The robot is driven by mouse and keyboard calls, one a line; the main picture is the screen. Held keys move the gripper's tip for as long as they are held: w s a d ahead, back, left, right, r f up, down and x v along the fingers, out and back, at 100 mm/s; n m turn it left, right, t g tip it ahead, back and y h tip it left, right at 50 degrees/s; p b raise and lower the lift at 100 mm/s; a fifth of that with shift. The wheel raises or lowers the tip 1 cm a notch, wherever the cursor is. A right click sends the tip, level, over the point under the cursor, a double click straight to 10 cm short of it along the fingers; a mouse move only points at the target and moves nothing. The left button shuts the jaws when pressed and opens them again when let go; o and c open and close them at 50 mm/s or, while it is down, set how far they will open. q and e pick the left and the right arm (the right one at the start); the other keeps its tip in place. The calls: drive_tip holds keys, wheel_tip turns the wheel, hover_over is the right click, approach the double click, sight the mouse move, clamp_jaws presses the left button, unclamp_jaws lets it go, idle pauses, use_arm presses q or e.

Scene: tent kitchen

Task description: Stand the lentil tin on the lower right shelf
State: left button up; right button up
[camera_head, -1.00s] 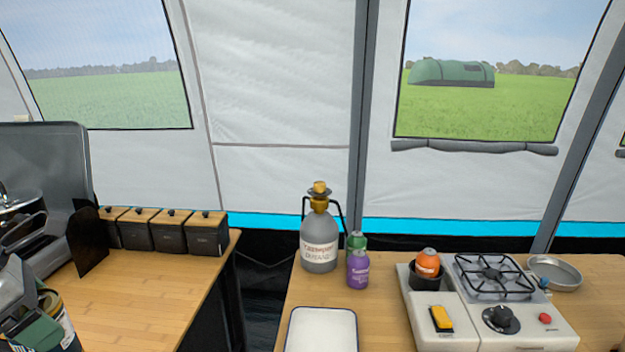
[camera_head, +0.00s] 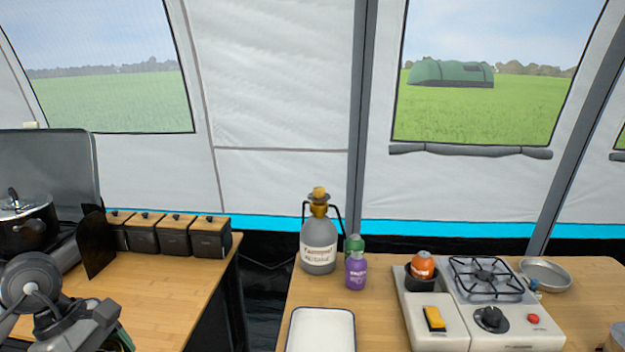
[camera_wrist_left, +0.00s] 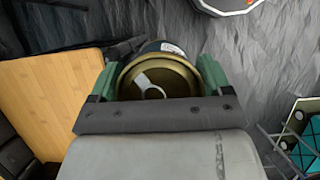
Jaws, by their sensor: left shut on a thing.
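A tin with a gold lid and a pull ring (camera_wrist_left: 155,82) is between the green fingers of my left gripper (camera_wrist_left: 156,68) in the left wrist view. The gripper is shut on it, and the ring lid faces the camera. A strip of dark and white label shows past the lid; I cannot read it. In the head view my left arm is at the lower left over the left counter, with green gripper parts (camera_head: 122,340) at the bottom edge; the tin is hidden there. My right gripper is not in view. I cannot make out the lower right shelf.
The left counter (camera_head: 150,290) holds several canisters (camera_head: 174,237) and a pot (camera_head: 25,222). The right table holds a grey jug (camera_head: 318,248), purple bottle (camera_head: 356,272), white tray (camera_head: 320,312) and stove (camera_head: 490,318). A wire rack (camera_wrist_left: 280,143) shows lower right in the wrist view.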

use_arm(q)
drive_tip(key=s+d+f+m+g+y+p, duration=0.1)
drive_tip(key=s+d+f+m+g+y, duration=0.1)
drive_tip(key=d+m, duration=0.3)
drive_tip(key=s+d+f+m+g+y+p, duration=0.2)
drive_tip(key=d+f+m, duration=0.2)
drive_tip(key=m, duration=0.8)
drive_tip(key=shift+s+d+y+p, duration=0.25)
drive_tip(key=shift+d+y+p, duration=0.05)
drive_tip(key=shift+d, duration=0.85)
drive_tip(key=shift+w, duration=0.1)
